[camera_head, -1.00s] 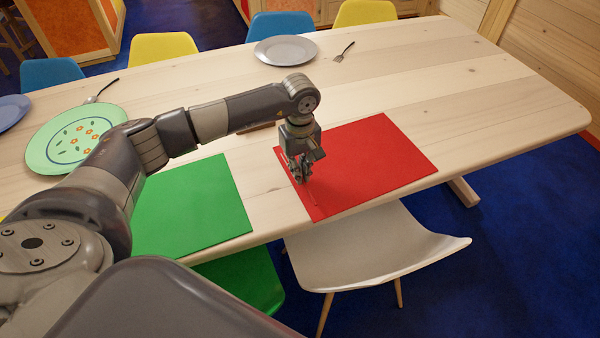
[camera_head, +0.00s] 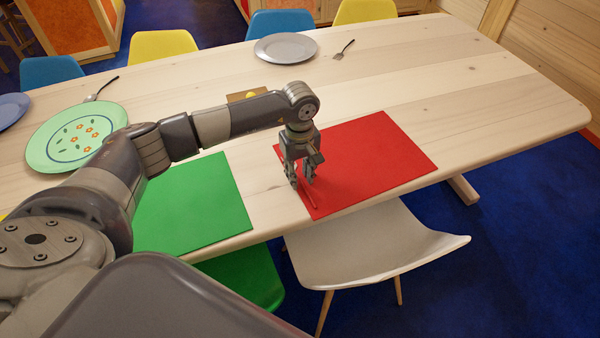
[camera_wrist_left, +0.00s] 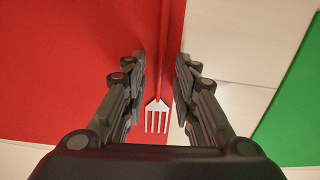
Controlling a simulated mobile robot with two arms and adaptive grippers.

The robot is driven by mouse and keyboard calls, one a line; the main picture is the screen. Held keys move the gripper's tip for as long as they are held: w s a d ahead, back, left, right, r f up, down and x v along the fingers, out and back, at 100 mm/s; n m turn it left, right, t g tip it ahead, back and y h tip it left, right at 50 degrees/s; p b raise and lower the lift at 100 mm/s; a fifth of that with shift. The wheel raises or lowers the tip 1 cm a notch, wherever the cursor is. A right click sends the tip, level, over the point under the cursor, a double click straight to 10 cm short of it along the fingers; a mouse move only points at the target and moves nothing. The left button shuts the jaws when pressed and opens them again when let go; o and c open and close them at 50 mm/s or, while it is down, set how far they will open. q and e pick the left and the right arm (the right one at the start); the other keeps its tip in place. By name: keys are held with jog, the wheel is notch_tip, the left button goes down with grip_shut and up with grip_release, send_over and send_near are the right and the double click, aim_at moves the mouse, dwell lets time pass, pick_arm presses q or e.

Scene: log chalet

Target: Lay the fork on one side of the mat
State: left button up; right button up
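The red mat (camera_head: 375,160) lies near the table's front edge. The fork, with a red handle (camera_head: 312,199) and pale tines, lies along the mat's left edge. In the left wrist view its tines (camera_wrist_left: 157,115) are over the red mat, close to the border with bare wood. My left gripper (camera_head: 300,186) points down over the mat's left edge. Its fingers are apart, one on each side of the fork, with visible gaps; it also shows in the left wrist view (camera_wrist_left: 160,85). My right gripper is in neither view.
A green mat (camera_head: 195,205) lies left of the red one. A green patterned plate (camera_head: 50,150), a grey plate (camera_head: 285,47) and another fork (camera_head: 344,49) are on the table. A brown box (camera_head: 240,96) is partly hidden behind my arm. A white chair (camera_head: 380,250) stands in front.

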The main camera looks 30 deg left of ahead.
aim_at(300, 179)
pick_arm(q)
notch_tip(300, 179, up, 12)
jog(key=b, duration=0.2)
jog(key=shift+r, duration=0.15)
jog(key=shift+s, duration=0.1)
dwell(0.4)
